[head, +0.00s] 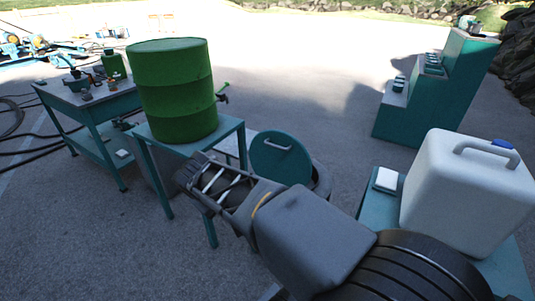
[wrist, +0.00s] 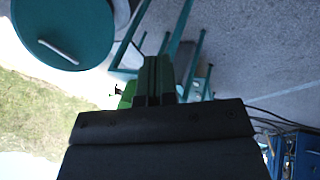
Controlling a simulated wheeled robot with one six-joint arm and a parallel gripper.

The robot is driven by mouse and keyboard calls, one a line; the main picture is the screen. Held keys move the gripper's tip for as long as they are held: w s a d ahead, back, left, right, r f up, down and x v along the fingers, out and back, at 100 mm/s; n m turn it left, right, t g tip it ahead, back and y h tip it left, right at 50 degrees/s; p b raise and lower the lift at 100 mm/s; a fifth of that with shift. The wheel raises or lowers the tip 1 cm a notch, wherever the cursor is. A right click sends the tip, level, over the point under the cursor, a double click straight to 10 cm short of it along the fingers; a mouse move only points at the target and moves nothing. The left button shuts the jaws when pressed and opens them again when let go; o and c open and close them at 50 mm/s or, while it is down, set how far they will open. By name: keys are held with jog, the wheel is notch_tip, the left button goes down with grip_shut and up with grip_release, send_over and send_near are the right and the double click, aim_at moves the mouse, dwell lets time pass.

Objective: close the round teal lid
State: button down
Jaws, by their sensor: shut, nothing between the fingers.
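The round teal lid (head: 281,158) stands tilted up on its container in the head view, with a light bar handle on its face. Behind and below it shows the grey rim of the round container (head: 322,180). The lid also shows at the upper left of the wrist view (wrist: 62,30), its handle facing the camera. My gripper (head: 190,172) is left of the lid in the head view, beside the green drum's table and apart from the lid. In the wrist view the fingers (wrist: 157,75) are together and empty. My arm hides the container's lower part.
A green drum (head: 175,92) with a tap stands on a teal table (head: 231,127). A workbench (head: 93,108) with small items is at the left. A white jerrycan (head: 460,190) stands on a table at the right. Teal steps (head: 440,95) are behind. Open pavement lies between.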

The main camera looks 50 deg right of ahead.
aim_at(274, 146)
jog(key=w+d+f+h+b, duration=0.1)
jog(key=w+d+h+b, duration=0.2)
jog(key=d, duration=0.7)
jog(key=w+d+f+n+h+b, duration=0.1)
jog(key=w+d, duration=0.4)
jog(key=d, duration=0.6)
jog(key=w+d+f+n+h+b, duration=0.1)
jog(key=w+d+f+h+b, duration=0.2)
jog(key=d, duration=0.7)
jog(key=w+h+b, duration=0.1)
jog(key=h+b, duration=0.1)
jog(key=shift+w+d+f+h, duration=0.2)
jog(key=shift+w+h, duration=0.1)
jog(key=shift+w, duration=0.05)
